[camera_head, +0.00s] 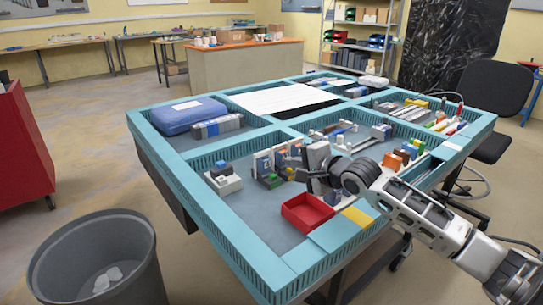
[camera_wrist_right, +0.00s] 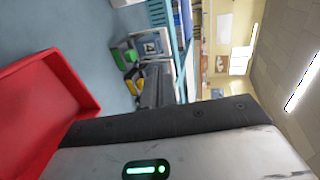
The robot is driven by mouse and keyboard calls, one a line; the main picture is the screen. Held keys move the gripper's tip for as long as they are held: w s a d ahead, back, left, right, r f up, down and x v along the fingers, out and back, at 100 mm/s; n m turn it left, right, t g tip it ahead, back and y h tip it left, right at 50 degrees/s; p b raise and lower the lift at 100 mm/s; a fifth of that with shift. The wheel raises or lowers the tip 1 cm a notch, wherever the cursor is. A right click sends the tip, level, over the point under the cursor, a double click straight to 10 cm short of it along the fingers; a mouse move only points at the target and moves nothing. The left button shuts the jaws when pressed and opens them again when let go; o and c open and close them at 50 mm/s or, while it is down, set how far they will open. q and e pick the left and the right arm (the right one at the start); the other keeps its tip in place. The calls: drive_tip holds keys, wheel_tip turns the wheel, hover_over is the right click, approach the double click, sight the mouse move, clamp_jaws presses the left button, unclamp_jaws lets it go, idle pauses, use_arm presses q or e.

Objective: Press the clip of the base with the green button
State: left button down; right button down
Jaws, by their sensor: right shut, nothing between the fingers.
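In the head view, the base with the green button (camera_head: 271,180) is a small dark and green piece on the table's grey floor, left of my right gripper. In the right wrist view its green part (camera_wrist_right: 124,54) shows just beyond the fingers, with a yellow part close below it. Its clip is too small to tell apart. My right gripper (camera_head: 308,175) comes in from the right, low over the table, shut and empty. Its dark fingers (camera_wrist_right: 156,88) appear in the wrist view, apart from the green part as far as I can tell. My left gripper is not in view.
A red tray (camera_head: 307,213) sits in front of the gripper. A white base with a blue button (camera_head: 222,177) stands further left. Upright grey socket modules (camera_head: 263,161) stand behind the green piece. Teal dividers (camera_head: 250,136) edge the compartments. Floor left of the red tray is clear.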

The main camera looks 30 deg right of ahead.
sight(264, 152)
drive_tip(key=x, duration=0.8)
drive_tip(key=shift+w+r, duration=0.2)
drive_tip(key=shift+r, duration=0.2)
drive_tip(key=shift+w, duration=0.45)
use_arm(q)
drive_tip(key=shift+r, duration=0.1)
use_arm(e)
drive_tip(key=shift+w, duration=0.1)
drive_tip(key=shift+a, duration=0.1)
drive_tip(key=shift+w+a+r+p, duration=0.1)
drive_tip(key=shift+w+r+p, duration=0.1)
drive_tip(key=shift+p, duration=0.15)
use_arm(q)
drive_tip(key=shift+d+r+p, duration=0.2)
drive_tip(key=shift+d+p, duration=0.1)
use_arm(e)
drive_tip(key=shift+g, duration=0.4)
drive_tip(key=shift+w, duration=0.1)
